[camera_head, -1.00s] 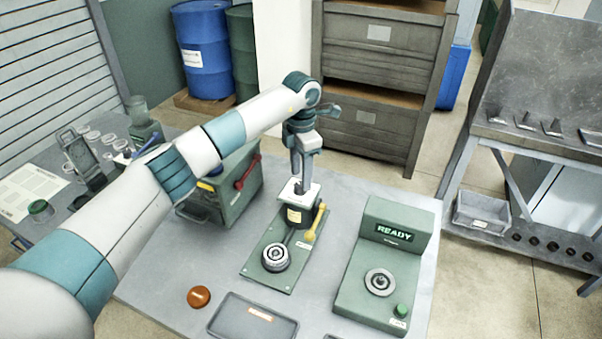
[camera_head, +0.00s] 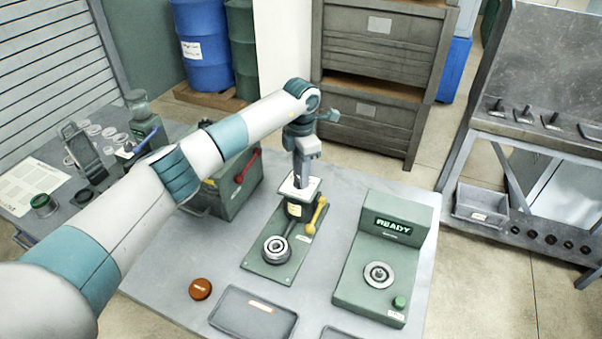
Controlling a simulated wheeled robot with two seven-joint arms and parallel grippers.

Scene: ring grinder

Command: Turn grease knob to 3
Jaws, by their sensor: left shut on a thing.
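A green baseplate (camera_head: 287,262) on the table carries a dark pot with a yellow label (camera_head: 295,211), a yellow lever (camera_head: 317,215) and a round metal ring fitting (camera_head: 276,249). A white square plate (camera_head: 313,184) sits on top of the pot. My left gripper (camera_head: 300,184) points straight down onto that plate and is shut on the grease knob there. The fingers hide the knob, and the dial's numbers cannot be read. My right gripper is not in view.
A green machine with a READY display (camera_head: 393,227) stands to the right. A green box with a red handle (camera_head: 240,178) is behind my left arm. A grey tray (camera_head: 252,313) and an orange-brown round piece (camera_head: 200,288) lie in front.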

